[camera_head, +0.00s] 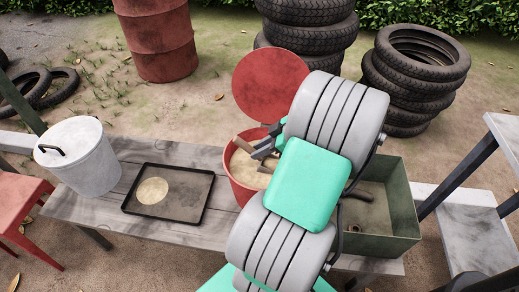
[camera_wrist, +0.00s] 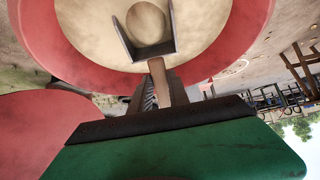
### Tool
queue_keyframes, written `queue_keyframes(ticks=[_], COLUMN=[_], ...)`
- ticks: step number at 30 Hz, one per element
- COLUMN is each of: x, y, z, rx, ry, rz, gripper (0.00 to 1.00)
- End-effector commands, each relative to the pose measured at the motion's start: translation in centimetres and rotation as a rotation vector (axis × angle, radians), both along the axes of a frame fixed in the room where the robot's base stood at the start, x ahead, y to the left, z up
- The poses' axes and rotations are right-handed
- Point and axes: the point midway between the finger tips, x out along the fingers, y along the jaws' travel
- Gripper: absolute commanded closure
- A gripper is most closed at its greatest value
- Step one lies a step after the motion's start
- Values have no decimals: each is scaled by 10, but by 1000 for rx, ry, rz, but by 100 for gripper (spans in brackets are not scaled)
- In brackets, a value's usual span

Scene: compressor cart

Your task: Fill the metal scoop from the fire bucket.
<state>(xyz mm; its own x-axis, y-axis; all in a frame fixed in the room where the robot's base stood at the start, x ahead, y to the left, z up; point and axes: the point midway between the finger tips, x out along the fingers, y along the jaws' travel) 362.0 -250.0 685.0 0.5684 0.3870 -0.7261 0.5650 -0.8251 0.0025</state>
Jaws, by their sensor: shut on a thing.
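The fire bucket (camera_head: 234,188) is red, stands on the bench and holds pale sand; in the wrist view its red wall (camera_wrist: 225,60) surrounds the sand. My gripper (camera_head: 264,149) is over the bucket, shut on the handle of the metal scoop. In the wrist view the scoop's handle (camera_wrist: 166,88) runs from the dark jaws to the grey scoop pan (camera_wrist: 142,52). A rounded mound of sand shows between the pan's sides. The pan is over or in the sand; I cannot tell whether it touches. My arm hides the bucket's right side in the head view.
A black tray (camera_head: 191,219) with a round pale patch lies left of the bucket on the grey bench (camera_head: 75,207). A lidded white bin (camera_head: 92,168) stands further left. A green box (camera_head: 404,225) is at right. A red disc (camera_head: 270,82) stands behind the bucket.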

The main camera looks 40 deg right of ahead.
Motion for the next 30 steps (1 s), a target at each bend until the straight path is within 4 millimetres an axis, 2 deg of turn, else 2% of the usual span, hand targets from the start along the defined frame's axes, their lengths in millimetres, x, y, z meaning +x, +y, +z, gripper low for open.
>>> queue_keyframes(ticks=[8,30], x=[-1,0], y=[1,0], z=[2,73], rx=[4,0], ry=[4,0], rz=[-1,0], gripper=[100,100])
